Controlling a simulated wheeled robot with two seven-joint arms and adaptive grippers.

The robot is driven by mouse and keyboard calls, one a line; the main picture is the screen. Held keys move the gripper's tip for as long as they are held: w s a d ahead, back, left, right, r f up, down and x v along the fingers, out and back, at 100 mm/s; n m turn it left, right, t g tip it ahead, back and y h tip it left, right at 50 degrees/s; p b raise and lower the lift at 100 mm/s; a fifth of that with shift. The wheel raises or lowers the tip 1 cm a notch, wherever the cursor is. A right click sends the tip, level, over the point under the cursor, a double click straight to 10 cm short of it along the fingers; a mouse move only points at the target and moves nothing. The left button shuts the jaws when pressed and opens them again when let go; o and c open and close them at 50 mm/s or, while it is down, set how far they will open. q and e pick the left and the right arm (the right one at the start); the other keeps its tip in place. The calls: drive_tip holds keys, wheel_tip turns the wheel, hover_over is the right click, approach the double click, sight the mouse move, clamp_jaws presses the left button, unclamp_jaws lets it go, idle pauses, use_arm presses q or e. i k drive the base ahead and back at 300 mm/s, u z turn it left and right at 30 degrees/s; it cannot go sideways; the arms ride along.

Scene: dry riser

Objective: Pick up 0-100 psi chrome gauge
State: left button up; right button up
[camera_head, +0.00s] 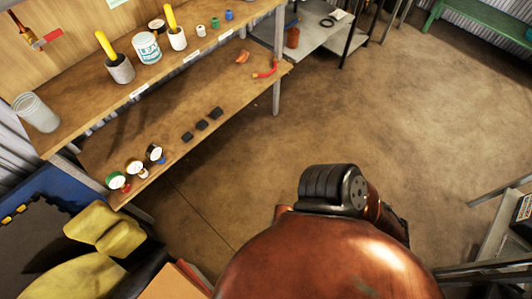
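Three small round gauges with white faces stand in a row at the near left end of the lower wooden shelf. The nearest gauge (118,181) shows green and red around its face. The middle gauge (135,168) has a pale face with some orange at its edge. The farthest gauge (156,153) has a dark rim and a blue part below. The dial markings are too small to read, so I cannot tell which one is the 0-100 psi chrome gauge. Neither of my grippers is in view.
The lower shelf (190,100) also holds several black blocks (201,125) and a red curved item (266,70). The upper shelf (90,100) carries a clear jar (36,112), a white tub (146,48) and yellow-handled brushes. Yellow padded shapes (105,229) lie lower left. Central floor is open.

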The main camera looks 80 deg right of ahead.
sight(154, 152)
drive_tip(key=k, duration=0.5)
drive_tip(key=z, duration=2.05)
drive_tip(key=i, duration=1.85)
drive_tip(key=u, duration=2.75)
